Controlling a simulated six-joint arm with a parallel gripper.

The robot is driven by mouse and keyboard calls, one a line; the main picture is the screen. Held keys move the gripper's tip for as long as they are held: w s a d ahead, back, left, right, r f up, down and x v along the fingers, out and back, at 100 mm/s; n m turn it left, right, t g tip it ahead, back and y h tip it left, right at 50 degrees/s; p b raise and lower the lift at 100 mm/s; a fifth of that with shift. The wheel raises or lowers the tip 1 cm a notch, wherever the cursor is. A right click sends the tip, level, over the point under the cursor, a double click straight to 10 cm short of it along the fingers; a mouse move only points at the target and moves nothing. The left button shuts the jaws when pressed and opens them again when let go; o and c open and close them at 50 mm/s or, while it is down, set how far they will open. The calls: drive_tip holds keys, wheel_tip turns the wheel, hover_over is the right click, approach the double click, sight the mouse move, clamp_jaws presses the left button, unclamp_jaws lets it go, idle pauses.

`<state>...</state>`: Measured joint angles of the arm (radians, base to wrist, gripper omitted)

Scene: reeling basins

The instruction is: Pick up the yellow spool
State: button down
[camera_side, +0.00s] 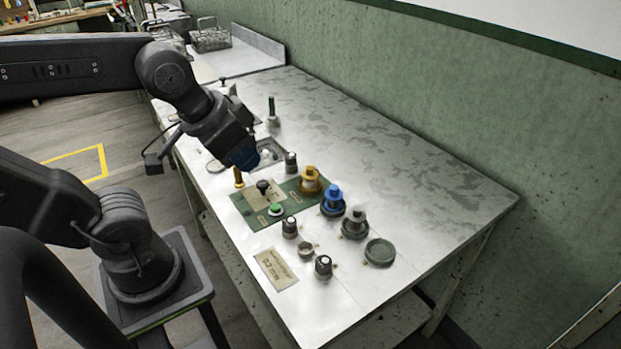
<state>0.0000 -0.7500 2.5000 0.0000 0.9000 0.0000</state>
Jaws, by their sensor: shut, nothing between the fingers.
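The yellow spool (310,182) stands upright on the bench, at the right edge of a green panel. A blue spool (333,199) and a grey spool (355,220) stand in a row beyond it toward the lower right. My gripper (245,159) hangs over the bench, up and to the left of the yellow spool and apart from it. It is shut and empty, with a blue part at its end. Its fingertips are small and partly hidden in this view.
Several knobs, such as a dark one (290,161) and another (323,266), stick up around the spools. A round grey disc (380,252) lies at the right. A green-topped post (272,110) stands behind. The bench's right side (420,180) is bare.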

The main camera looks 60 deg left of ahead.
drive_tip(key=c, duration=1.8)
unclamp_jaws()
drive_tip(key=o, duration=1)
drive_tip(key=n+g, duration=0.6)
drive_tip(key=n, duration=1.3)
hover_over(310, 167)
wheel_tip(310, 167, down, 10)
drive_tip(key=f, duration=0.8)
drive_tip(key=shift+d, duration=0.2)
drive_tip(key=shift+s+a+f, duration=0.1)
drive_tip(key=shift+a+f, duration=0.05)
drive_tip(key=shift+f, duration=2.55)
